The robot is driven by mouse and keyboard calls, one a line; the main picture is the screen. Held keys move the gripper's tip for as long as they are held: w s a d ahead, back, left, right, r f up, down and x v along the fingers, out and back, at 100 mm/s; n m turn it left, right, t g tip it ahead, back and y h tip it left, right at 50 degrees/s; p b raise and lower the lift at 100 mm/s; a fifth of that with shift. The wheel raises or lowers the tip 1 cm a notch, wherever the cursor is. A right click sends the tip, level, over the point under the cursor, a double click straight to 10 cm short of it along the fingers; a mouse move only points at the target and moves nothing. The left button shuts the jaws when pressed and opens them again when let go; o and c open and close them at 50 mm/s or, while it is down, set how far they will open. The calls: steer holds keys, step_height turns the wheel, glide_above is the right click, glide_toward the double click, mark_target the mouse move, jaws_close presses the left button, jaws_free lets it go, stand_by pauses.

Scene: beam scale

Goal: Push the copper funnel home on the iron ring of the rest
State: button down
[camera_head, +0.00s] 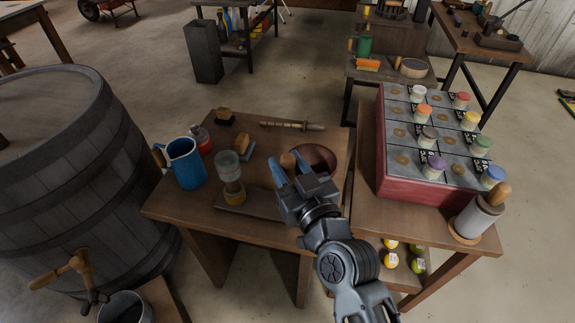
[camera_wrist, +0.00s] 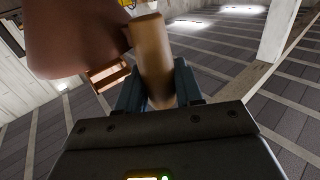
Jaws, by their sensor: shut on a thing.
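The copper funnel (camera_head: 318,157) is a dark reddish-brown bowl shape near the right edge of the small wooden table. My gripper (camera_head: 287,168) is shut on its wooden handle (camera_head: 288,160), just left of the bowl. In the wrist view the handle (camera_wrist: 153,60) stands between my two blue fingers, and the funnel (camera_wrist: 75,40) fills the upper left. I cannot make out the iron ring of the rest; my gripper and the funnel cover that part of the table. I cannot tell whether the funnel touches it.
A glass vessel with a yellow lower part (camera_head: 230,178) stands on a board (camera_head: 255,206) left of my gripper. A blue jug (camera_head: 186,163), red bottle (camera_head: 201,138), brushes and a wooden-handled tool (camera_head: 290,125) share the table. A red box with several jars (camera_head: 425,190) stands at right.

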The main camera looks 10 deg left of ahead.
steer(key=shift+f+b, duration=2.4)
steer(key=shift+f, duration=0.05)
steer(key=shift+f+b, duration=2.35)
steer(key=shift+b, duration=0.15)
steer(key=c, duration=0.7)
jaws_free()
steer(key=shift+o, duration=0.2)
steer(key=shift+s+d, duration=0.1)
steer(key=b+v, duration=0.1)
steer(key=v, duration=0.6)
steer(key=shift+s, duration=0.25)
steer(key=shift+d, duration=0.25)
